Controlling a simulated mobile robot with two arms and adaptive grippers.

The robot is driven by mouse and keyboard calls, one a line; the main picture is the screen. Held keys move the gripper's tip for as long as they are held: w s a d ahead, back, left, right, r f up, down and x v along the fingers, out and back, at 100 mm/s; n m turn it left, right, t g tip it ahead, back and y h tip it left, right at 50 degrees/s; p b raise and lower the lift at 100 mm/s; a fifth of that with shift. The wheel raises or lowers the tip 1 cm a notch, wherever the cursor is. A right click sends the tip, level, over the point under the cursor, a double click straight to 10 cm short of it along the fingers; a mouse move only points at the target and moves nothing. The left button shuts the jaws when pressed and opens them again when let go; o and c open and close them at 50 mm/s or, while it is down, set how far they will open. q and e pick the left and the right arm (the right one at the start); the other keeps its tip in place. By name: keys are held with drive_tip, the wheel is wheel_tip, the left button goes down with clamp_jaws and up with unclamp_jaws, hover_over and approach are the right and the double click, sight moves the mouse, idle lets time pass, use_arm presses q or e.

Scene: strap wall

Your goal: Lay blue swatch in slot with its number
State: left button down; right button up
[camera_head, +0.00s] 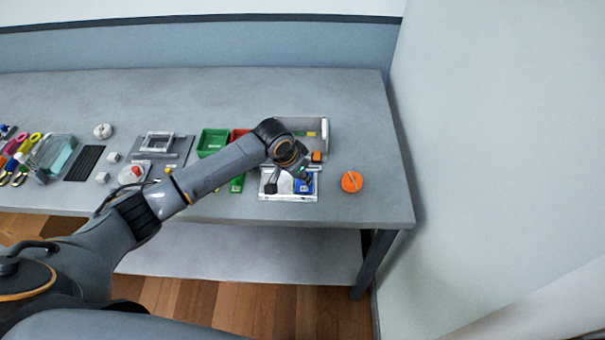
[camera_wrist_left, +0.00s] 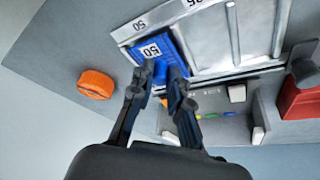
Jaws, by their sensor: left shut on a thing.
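The blue swatch (camera_wrist_left: 153,47) carries a white label reading 50. My left gripper (camera_wrist_left: 160,80) is shut on it; it also shows in the head view (camera_head: 293,182). The swatch, also in the head view (camera_head: 306,187), is at the slot of the pale slotted tray (camera_wrist_left: 205,42) whose rim label reads 50 (camera_wrist_left: 140,24). I cannot tell whether it touches the slot floor. The tray shows in the head view (camera_head: 288,197), partly behind my gripper. My right gripper is out of view.
An orange round object (camera_head: 352,181) sits right of the tray. A grey bin (camera_head: 318,132) stands behind it. Green (camera_head: 213,142) and red (camera_head: 238,134) bins are to the left. The table's right end is clear.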

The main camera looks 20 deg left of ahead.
use_arm(q)
drive_tip(key=shift+f+p, duration=0.15)
drive_tip(key=shift+p, duration=0.15)
idle(0.5)
drive_tip(key=c, duration=1.2)
unclamp_jaws()
drive_tip(key=o, duration=0.4)
wheel_tip(320, 180, up, 6)
drive_tip(key=p, duration=0.6)
